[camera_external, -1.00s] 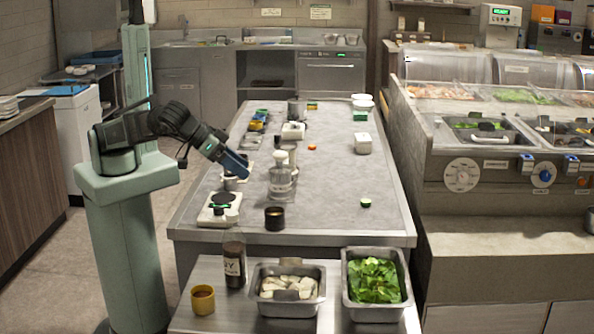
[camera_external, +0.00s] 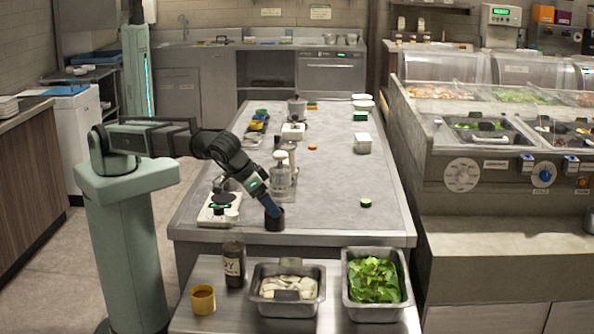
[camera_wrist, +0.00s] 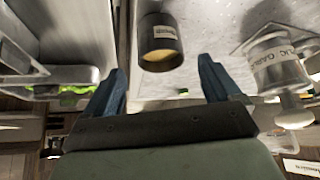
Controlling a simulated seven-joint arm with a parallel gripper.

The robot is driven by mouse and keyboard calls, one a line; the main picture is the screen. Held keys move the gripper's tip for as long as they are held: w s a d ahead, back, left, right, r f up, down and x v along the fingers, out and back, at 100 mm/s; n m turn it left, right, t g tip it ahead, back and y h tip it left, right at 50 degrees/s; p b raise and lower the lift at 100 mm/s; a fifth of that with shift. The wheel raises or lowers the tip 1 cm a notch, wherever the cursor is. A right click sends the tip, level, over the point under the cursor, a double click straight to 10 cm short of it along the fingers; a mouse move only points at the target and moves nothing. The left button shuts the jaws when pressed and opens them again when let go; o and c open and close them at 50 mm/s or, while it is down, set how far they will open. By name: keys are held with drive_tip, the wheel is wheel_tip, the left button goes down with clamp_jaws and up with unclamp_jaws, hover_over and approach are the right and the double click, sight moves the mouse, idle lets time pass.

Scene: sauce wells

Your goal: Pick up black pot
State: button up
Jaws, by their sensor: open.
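The black pot (camera_external: 275,223) is a small dark cylinder near the front edge of the long grey table. In the wrist view the black pot (camera_wrist: 158,28) has a pale label and a yellowish inside at its mouth. My gripper (camera_external: 270,207) is right at the pot, its blue fingers partly covering it in the external view. In the wrist view my gripper (camera_wrist: 161,65) is open, with one finger to each side. The pot shows between and just beyond the fingertips, with gaps on both sides. No finger visibly grips it.
A labelled clear jar (camera_wrist: 277,62) is close on the right in the wrist view. A white burner (camera_external: 219,214) stands left of the pot. Metal pans of greens (camera_external: 349,302) and white pieces (camera_external: 262,307) stand in front. The table right of the pot is mostly clear.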

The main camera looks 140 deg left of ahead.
drive_tip(key=shift+x, duration=3.05)
drive_tip(key=shift+s+d, duration=0.1)
drive_tip(key=shift+c, duration=0.3)
drive_tip(key=c, duration=1)
drive_tip(key=shift+c, duration=0.5)
drive_tip(key=shift+r, duration=0.1)
